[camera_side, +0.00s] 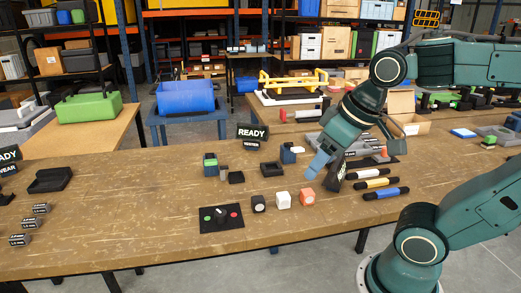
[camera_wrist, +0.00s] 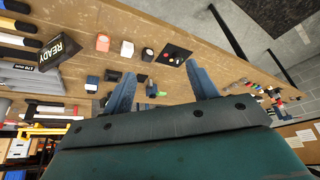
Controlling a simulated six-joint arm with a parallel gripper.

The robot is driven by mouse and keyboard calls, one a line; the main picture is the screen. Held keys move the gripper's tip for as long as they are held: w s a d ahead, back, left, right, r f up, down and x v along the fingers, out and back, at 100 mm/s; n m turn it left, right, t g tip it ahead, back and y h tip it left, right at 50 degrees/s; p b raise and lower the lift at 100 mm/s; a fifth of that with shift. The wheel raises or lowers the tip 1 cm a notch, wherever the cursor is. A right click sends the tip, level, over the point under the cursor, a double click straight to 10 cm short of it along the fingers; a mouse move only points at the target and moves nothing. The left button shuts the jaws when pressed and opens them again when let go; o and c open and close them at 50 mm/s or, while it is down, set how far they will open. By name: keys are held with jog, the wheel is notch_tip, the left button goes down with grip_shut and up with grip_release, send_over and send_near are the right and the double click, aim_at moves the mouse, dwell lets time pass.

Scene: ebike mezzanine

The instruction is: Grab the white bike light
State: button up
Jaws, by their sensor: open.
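The white bike light (camera_side: 283,199) is a small white block standing on the wooden table. It is between a black light (camera_side: 258,203) on its left and an orange-red light (camera_side: 307,196) on its right. In the wrist view the white light (camera_wrist: 127,48) is near the top, left of the space between my fingers. My gripper (camera_side: 313,167) has blue fingers and hangs above the table, behind and to the right of the white light. In the wrist view my gripper (camera_wrist: 163,70) is open, with nothing between its fingers. It is apart from the white light.
A black panel with round buttons (camera_side: 221,217) lies left of the lights. Black-ended bars (camera_side: 386,193) lie to the right. Small bins and devices (camera_side: 210,165) and a READY sign (camera_side: 252,132) stand behind. The table front (camera_side: 150,235) is clear.

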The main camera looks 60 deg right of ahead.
jog(key=w+d+f+m+g, duration=0.2)
jog(key=w+d+m+g, duration=0.15)
jog(key=w+d, duration=0.35)
jog(key=m+g, duration=0.2)
jog(key=m, duration=0.3)
send_over(284, 195)
notch_tip(284, 195, down, 6)
jog(key=shift+s+f, duration=0.15)
jog(key=shift+n+t, duration=0.25)
notch_tip(284, 195, down, 9)
jog(key=shift+r, duration=0.2)
jog(key=shift+f, duration=0.1)
jog(key=shift+w+f, duration=0.2)
jog(key=shift+f, duration=2.3)
jog(key=c, duration=1.1)
